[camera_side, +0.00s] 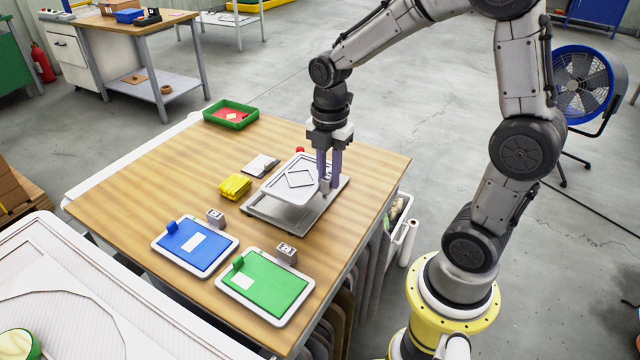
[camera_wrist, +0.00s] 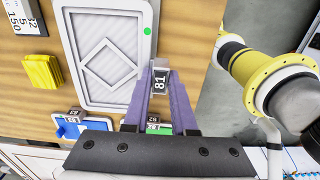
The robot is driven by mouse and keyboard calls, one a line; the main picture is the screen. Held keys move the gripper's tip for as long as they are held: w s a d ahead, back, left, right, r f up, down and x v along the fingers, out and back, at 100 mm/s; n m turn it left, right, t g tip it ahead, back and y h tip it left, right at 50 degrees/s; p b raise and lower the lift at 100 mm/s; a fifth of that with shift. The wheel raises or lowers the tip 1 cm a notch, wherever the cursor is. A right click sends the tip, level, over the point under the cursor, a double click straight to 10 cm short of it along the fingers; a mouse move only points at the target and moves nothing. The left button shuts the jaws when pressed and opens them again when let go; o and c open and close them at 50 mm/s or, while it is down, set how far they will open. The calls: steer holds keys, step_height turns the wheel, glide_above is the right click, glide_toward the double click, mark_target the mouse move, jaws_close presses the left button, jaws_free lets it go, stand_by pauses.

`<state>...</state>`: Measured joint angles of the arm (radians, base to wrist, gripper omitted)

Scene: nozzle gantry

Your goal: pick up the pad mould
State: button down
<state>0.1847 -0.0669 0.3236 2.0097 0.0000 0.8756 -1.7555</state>
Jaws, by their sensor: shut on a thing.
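The pad mould (camera_side: 284,184) is a pale grey-white rectangular plate with a raised rim and a diamond outline. It also shows in the wrist view (camera_wrist: 107,62), with a green dot near one corner. My gripper (camera_side: 326,187) is shut at its right edge. In the wrist view the purple fingers of my gripper (camera_wrist: 160,75) close on a grey block marked 81 (camera_wrist: 160,84) at the mould's edge. The mould appears slightly above a grey metal tray (camera_side: 285,222); the exact gap is hard to tell.
A blue plate (camera_side: 205,255) and a green plate (camera_side: 275,290), each with a grey block beside it, lie at the table's front. A yellow stack (camera_side: 235,186) and a white-grey card (camera_side: 261,165) lie left of the tray. A green bin (camera_side: 231,124) stands at the back.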

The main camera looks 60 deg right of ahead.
steer(key=s+a+r, duration=0.2)
steer(key=s+r, duration=0.5)
steer(key=s, duration=0.4)
steer(key=shift+s+r, duration=0.15)
steer(key=shift+s, duration=0.1)
